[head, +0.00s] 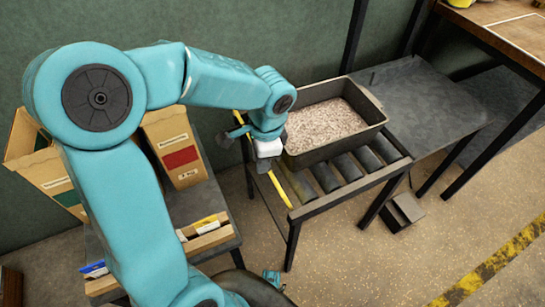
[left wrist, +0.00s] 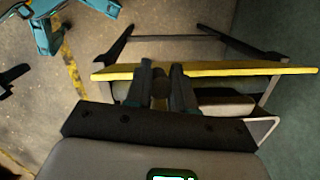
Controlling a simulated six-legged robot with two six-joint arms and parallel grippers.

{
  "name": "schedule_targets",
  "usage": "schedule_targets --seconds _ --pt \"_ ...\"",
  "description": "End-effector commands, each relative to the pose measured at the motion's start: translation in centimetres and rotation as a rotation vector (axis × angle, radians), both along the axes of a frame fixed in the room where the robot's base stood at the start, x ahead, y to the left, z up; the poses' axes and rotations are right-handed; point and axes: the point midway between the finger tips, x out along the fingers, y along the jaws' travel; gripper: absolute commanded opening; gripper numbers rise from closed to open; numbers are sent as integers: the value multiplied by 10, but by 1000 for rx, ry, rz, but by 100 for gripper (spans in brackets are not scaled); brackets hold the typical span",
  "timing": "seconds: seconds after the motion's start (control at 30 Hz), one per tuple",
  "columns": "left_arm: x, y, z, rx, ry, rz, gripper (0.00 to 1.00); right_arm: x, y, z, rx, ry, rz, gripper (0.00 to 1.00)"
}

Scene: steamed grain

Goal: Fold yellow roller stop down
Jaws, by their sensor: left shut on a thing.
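The yellow roller stop (head: 279,189) is a long thin bar along the left end of the roller stand, below the tray of grain (head: 327,122). In the left wrist view it crosses the picture as a flat yellow bar (left wrist: 240,69). My left gripper (head: 247,136) is at the stop, beside the tray's left side. In the left wrist view its two dark fingers (left wrist: 161,78) are close together at the bar, shut on the stop. The exact contact is hard to see. My right gripper is in neither view.
The tray stands on the dark rollers (head: 345,171) of the stand. A dark table (head: 435,105) adjoins it at the right. Cardboard bins (head: 175,148) stand on a bench at the left. A small dark box (head: 402,212) lies on the floor. Open floor is at the lower right.

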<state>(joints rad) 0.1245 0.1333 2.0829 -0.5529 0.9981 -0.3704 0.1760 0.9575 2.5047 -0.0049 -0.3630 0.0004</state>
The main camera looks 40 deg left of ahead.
Motion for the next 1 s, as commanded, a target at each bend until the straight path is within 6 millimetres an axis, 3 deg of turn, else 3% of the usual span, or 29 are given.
schedule_targets --seconds 0.1,0.4,1.0 --pt "-14 6 -10 -32 -81 6 0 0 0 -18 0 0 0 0" --pt "-35 14 -21 -98 -233 6 0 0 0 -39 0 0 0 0" --pt "-43 17 -24 -127 -296 1 0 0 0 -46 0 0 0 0"
